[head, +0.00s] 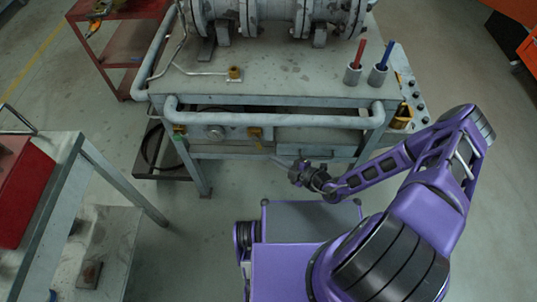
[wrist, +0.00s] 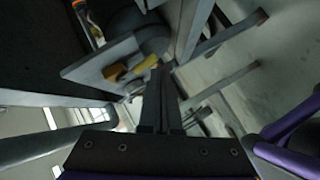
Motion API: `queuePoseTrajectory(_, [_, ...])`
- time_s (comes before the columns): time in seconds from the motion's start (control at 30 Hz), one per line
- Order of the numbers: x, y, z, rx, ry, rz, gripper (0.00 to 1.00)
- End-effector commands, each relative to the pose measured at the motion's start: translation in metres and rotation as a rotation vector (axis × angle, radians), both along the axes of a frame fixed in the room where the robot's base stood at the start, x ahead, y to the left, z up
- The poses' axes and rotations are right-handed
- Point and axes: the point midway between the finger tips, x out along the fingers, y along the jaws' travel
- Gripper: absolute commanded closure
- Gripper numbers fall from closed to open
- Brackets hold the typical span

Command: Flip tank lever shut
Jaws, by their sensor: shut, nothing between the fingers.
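My gripper (head: 298,172) is in front of the bench, below the level of its front rail. In the wrist view its two dark fingers (wrist: 160,95) are together, with nothing between them. In the wrist view a yellow fitting (wrist: 116,71) and a second yellow piece (wrist: 145,65) lie on a grey panel just beyond and left of the fingertips, apart from them as far as I can see. In the head view small yellow fittings (head: 255,133) show on the bench's front under the rail. I cannot tell which one is the tank lever, or its position.
The grey bench (head: 275,85) carries a large flanged pipe (head: 275,12). Red (head: 360,52) and blue (head: 383,53) rods stand in cups at its right. The front rail (head: 270,119) runs above my gripper. A red cart (head: 125,45) stands back left.

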Motion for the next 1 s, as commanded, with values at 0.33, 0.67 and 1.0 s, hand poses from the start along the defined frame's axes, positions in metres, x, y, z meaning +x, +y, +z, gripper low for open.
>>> queuePoseTrajectory(0.33, [-0.052, -0.064, 0.027, -0.002, -0.001, -0.003, 1.0])
queuePoseTrajectory(0.67, [-0.08, -0.095, 0.039, 0.0, -0.001, -0.001, 1.0])
queuePoseTrajectory(1.0, [-0.082, -0.098, 0.04, 0.0, -0.001, -0.001, 1.0])
